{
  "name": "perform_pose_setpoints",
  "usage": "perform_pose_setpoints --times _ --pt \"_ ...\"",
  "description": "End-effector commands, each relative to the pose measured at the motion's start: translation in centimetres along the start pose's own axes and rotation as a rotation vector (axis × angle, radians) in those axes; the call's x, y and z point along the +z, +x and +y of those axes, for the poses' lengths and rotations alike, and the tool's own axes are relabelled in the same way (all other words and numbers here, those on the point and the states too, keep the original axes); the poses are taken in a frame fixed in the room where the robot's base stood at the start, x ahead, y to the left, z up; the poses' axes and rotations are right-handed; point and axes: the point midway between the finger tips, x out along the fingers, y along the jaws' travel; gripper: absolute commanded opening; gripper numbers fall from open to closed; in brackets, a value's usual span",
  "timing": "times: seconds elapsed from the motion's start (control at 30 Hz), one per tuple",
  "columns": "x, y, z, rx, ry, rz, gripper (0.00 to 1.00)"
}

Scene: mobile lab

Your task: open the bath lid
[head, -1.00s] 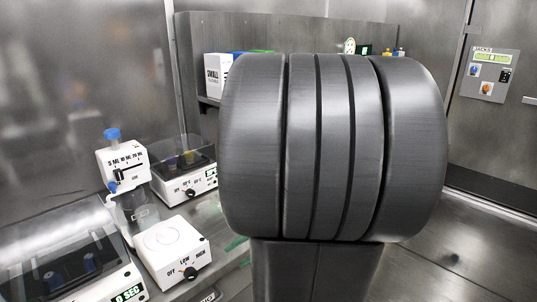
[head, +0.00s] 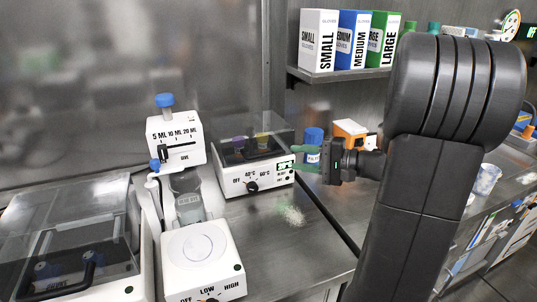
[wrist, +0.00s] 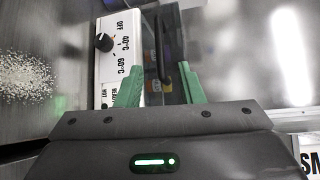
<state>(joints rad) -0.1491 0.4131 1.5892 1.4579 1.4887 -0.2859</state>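The bath is a white box (head: 255,183) with an OFF/40°C/60°C dial and a small green display, on the steel bench in the head view. Its clear, dark-tinted lid (head: 268,128) looks closed, with purple and yellow items inside. In the wrist view its front panel (wrist: 110,60) and a dark bar (wrist: 158,45), which looks like the lid handle, are visible. My gripper (head: 291,157) is at the bath's right front, green fingers pointing at it. In the wrist view my gripper (wrist: 160,68) is open, with the bar ahead between the fingers. I cannot tell whether they touch.
A white stirrer (head: 203,258) and a pump-like dispenser (head: 175,137) over a beaker stand left of the bath. A clear-lidded machine (head: 70,235) is at far left. Glove boxes (head: 350,40) sit on a shelf above. White granules (head: 292,215) lie on the bench before the bath.

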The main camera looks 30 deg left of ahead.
Motion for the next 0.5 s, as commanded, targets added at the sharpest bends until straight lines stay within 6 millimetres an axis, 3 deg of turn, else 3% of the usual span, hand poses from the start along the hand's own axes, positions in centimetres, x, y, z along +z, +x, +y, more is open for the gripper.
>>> perform_pose_setpoints --times 0.3,0.5 --pt "0.1 6.4 0.1 0.002 0.000 -0.004 0.34" --pt "0.0 9.0 0.1 0.002 0.000 -0.001 0.34"
